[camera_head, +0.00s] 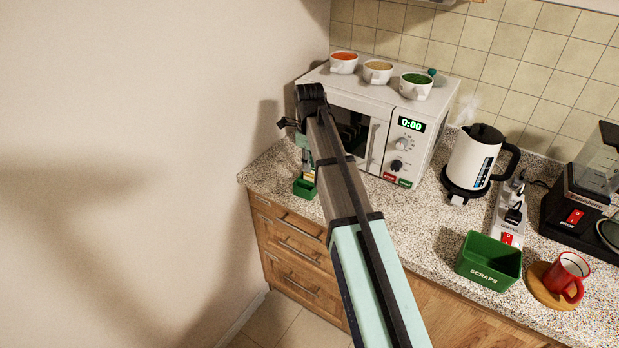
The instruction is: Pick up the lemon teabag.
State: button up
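My arm reaches in from the bottom, and its end is beside the front left of the microwave. My gripper (307,168) is small and partly hidden behind the arm, pointing down just above a small green box (303,189). Whether its fingers are open or shut does not show. A small pale yellowish piece (309,177) shows at the box's top, under the gripper. It may be the lemon teabag, but it is too small to tell, and I cannot tell whether the gripper touches it.
The white microwave (436,118) stands close behind the arm with several cups on top. A white kettle (474,160), a power strip (507,222), a green scraps bin (489,260), a red mug (567,275) and a black appliance (574,205) are right. The wall is close on the left.

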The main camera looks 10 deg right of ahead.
aim_at(310, 179)
jog(key=shift+s+f+p, duration=0.1)
jog(key=shift+f+p, duration=0.4)
jog(key=shift+f, duration=1.3)
jog(key=c, duration=0.3)
jog(key=shift+c, duration=0.2)
jog(key=shift+r, duration=0.1)
